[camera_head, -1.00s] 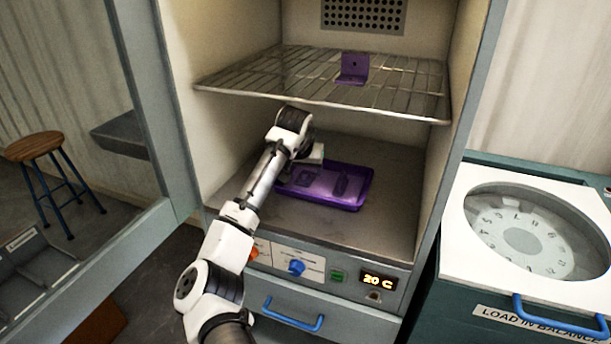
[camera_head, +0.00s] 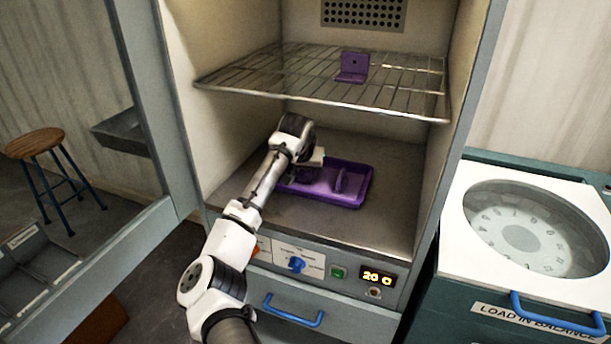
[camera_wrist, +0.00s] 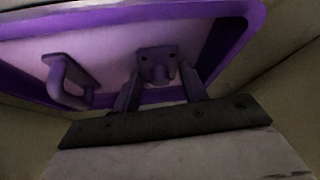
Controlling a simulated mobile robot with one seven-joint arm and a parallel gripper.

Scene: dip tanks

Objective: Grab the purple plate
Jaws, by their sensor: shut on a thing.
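In the wrist view, a small purple plate (camera_wrist: 155,55) with two holes and a raised stub lies in a purple tray (camera_wrist: 240,30). The fingers of my gripper (camera_wrist: 163,88) are shut on it, one on each side. In the head view my gripper (camera_head: 302,174) is down at the left part of the tray (camera_head: 350,202), which rests on the cabinet floor. The wrist and fingers mostly hide the held plate there.
A purple handle-shaped piece (camera_wrist: 68,82) lies in the tray, also seen in the head view (camera_head: 340,182). A purple bracket (camera_head: 354,68) stands on the wire shelf (camera_head: 300,80) above my gripper. The cabinet's open door (camera_head: 120,240) is left; its floor right of the tray is clear.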

